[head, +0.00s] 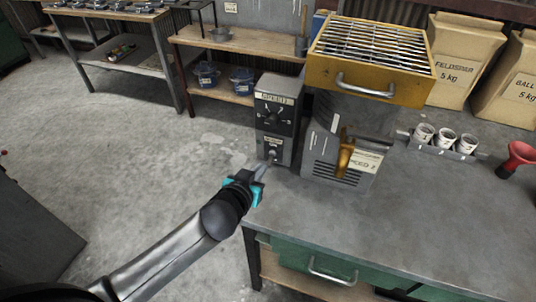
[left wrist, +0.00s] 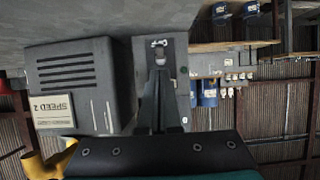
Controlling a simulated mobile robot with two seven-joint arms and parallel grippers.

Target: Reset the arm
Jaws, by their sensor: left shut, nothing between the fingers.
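My left arm reaches in from the lower left in the head view. Its gripper (head: 266,166) is shut and empty, with its tips at the lower front of a grey control box (head: 279,108) with a dial. A small metal switch (head: 271,153) sits just by the tips; I cannot tell whether they touch it. In the left wrist view the picture is upside down, and the closed fingers (left wrist: 158,68) point at the box face close to the switch (left wrist: 157,43). My right gripper is not in view.
Right of the box stands a machine with a yellow grated hopper (head: 370,75) and a yellow lever (head: 345,157). A holder with cups (head: 444,145) and a red funnel (head: 518,158) are on the bench (head: 420,210). Open floor (head: 120,150) lies left.

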